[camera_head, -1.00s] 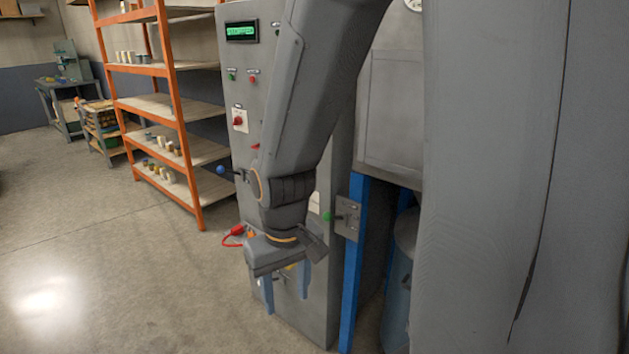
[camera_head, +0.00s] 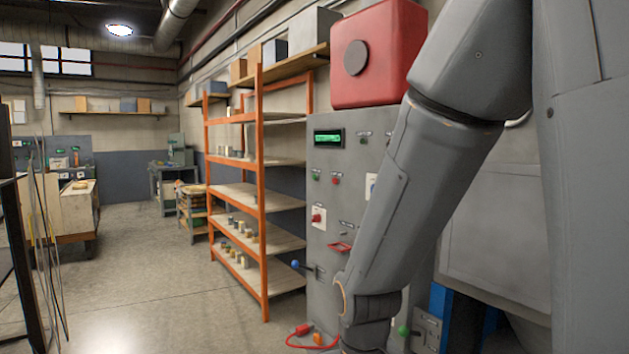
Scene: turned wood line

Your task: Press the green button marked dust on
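A grey control cabinet (camera_head: 325,235) stands right of centre with a lit green display (camera_head: 327,138). Below the display are a small green button (camera_head: 315,175) and a red button (camera_head: 336,180). Another small green control (camera_head: 362,140) sits right of the display. A green knob or button (camera_head: 403,331) shows low down, just right of my wrist, by a grey plate. The labels are too small to read, so I cannot tell which one is marked dust on. My arm covers the cabinet's right part. My gripper is below the picture's lower edge.
A red switch (camera_head: 318,217) on a white plate and a blue-knobbed lever (camera_head: 296,264) are on the cabinet. A red cable clamp or plug (camera_head: 302,330) is low down. Orange shelving (camera_head: 262,200) stands left of the cabinet. The floor (camera_head: 150,280) further left is clear.

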